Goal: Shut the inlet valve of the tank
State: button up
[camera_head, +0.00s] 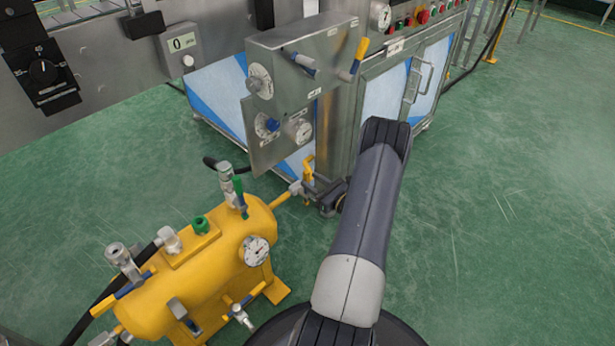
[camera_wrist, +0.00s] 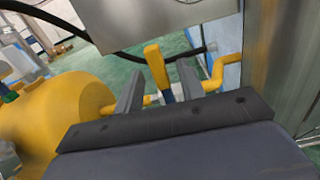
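The yellow tank (camera_head: 190,285) stands on the floor at lower left in the head view and fills the left of the wrist view (camera_wrist: 60,120). In the wrist view an upright yellow valve lever (camera_wrist: 156,66) stands between the two fingers of my gripper (camera_wrist: 160,88), with a blue part (camera_wrist: 168,97) low beside it. The fingers are apart, with gaps showing around the lever. The lever also shows in the head view (camera_head: 308,168), on the pipe right of the tank. My gripper there (camera_head: 320,194) is partly hidden by my arm. Which valve is the inlet is not marked.
The tank also carries a green-handled valve (camera_head: 239,193), a blue-handled valve (camera_head: 133,286) and a round gauge (camera_head: 256,251). A steel control panel (camera_head: 282,128) hangs above the pipe. A steel cabinet (camera_head: 392,95) stands behind my arm. Green floor (camera_head: 510,220) at right is clear.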

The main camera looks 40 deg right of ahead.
aim_at(308, 179)
jog(key=s+p, duration=0.1)
jog(key=s, duration=0.6)
jog(key=shift+s+d, duration=0.25)
jog(key=shift+d, duration=0.05)
jog(key=w, duration=0.3)
jog(key=w+b, duration=0.1)
jog(key=w, duration=0.3)
jog(key=w+a+b, duration=0.1)
jog(key=w, duration=0.3)
jog(key=shift+s, duration=0.1)
jog(key=shift+a, duration=0.1)
